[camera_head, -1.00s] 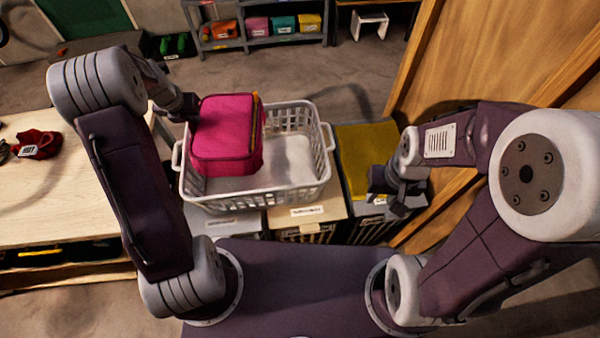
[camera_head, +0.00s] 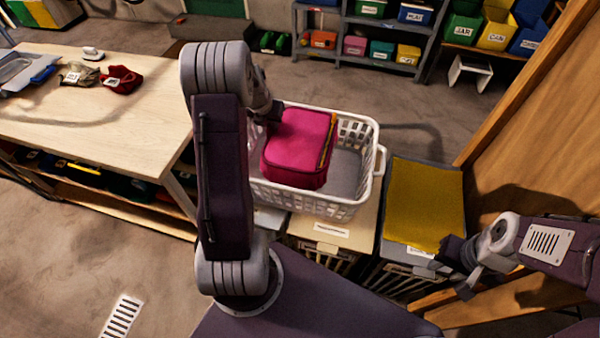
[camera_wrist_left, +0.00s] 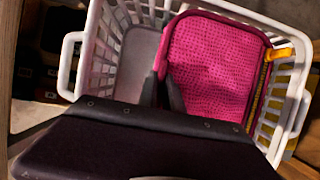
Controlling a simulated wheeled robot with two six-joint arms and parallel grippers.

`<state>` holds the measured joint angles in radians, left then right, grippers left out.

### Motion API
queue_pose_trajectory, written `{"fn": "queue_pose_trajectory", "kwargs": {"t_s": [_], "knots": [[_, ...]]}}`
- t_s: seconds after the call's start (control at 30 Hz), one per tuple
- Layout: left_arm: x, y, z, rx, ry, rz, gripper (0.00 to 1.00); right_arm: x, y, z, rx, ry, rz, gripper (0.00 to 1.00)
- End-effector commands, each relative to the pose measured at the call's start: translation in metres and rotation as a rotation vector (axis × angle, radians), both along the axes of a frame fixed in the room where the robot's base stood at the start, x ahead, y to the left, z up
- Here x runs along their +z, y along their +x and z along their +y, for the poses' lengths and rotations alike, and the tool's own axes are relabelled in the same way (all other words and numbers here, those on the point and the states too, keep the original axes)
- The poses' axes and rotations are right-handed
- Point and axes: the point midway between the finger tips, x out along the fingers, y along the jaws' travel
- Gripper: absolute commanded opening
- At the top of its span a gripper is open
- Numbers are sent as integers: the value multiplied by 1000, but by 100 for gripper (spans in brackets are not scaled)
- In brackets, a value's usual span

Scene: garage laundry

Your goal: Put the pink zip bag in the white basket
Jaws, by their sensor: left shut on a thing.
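The pink zip bag (camera_head: 298,148) is a boxy bag with a yellow zip along its right side. It is over the left part of the white basket (camera_head: 366,190), within the rim outline, with its top above the rim. My left gripper (camera_head: 272,116) is shut on the bag's upper left edge. In the left wrist view the bag (camera_wrist_left: 215,65) is at the fingers (camera_wrist_left: 165,95), inside the outline of the basket (camera_wrist_left: 73,50). Whether the bag touches the basket floor is hidden. My right gripper (camera_head: 462,268) is at the right, away from the basket; its jaw opening is unclear.
The basket stands on a row of bins beside a yellow cloth-like panel (camera_head: 425,200). A wooden table (camera_head: 90,110) with a red item (camera_head: 120,78) is at the left. Shelves with coloured boxes (camera_head: 370,45) stand at the back. A wooden panel (camera_head: 530,120) rises at the right.

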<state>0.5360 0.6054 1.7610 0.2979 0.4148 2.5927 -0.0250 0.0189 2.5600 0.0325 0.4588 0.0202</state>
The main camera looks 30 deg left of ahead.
Motion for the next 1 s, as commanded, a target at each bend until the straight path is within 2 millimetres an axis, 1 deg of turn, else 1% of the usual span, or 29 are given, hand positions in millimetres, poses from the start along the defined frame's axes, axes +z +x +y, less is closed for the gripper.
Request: {"fn": "queue_pose_trajectory", "kwargs": {"t_s": [0.1,0.2,0.3,0.47,0.67,0.7,0.9,1.0], "knots": [[-28,-1,-1,1,-2,5,0,-10,0,0,0,0,0,36],[-50,-1,-1,1,-3,3,0,-18,0,0,0,0,0,36],[-60,0,0,1,-1,2,0,-22,0,0,0,0,0,36],[-64,0,0,0,0,1,0,-22,0,0,0,0,0,36],[-98,-1,-1,1,-1,3,0,-41,0,0,0,0,0,36],[-101,-1,-1,0,0,2,0,-41,0,0,0,0,0,36],[-98,0,0,-1,1,1,0,-38,0,0,0,0,0,36],[-101,0,0,0,0,2,0,-39,0,0,0,0,0,36]]}}
